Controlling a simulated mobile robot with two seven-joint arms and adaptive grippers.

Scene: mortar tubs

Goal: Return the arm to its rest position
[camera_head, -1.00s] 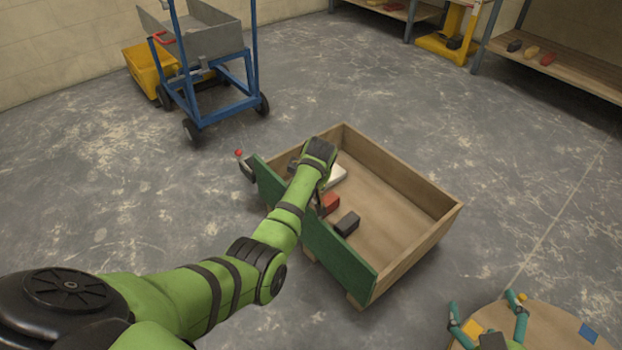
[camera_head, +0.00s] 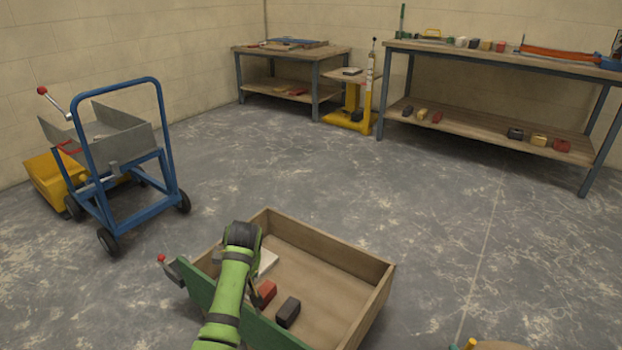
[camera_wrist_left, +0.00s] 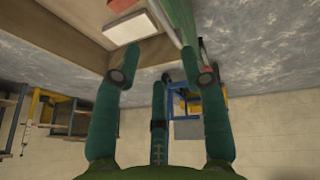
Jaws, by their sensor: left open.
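My left arm (camera_head: 228,300) is green and reaches in from the bottom over the green front wall of a wooden box; the head view hides its fingertips. In the left wrist view my left gripper (camera_wrist_left: 160,75) has its teal fingers spread with nothing between them. A white block (camera_wrist_left: 132,28) inside the box is just beyond the fingers. Only a small teal tip, apparently of my right gripper (camera_head: 455,347), shows at the bottom edge of the head view.
The wooden box (camera_head: 345,249) holds a white block (camera_head: 266,262), a red block (camera_head: 265,293) and a dark block (camera_head: 288,312). A blue cart (camera_head: 165,165) and a yellow tub (camera_head: 50,178) stand at left. Workbenches (camera_head: 480,118) line the back. The floor between is clear.

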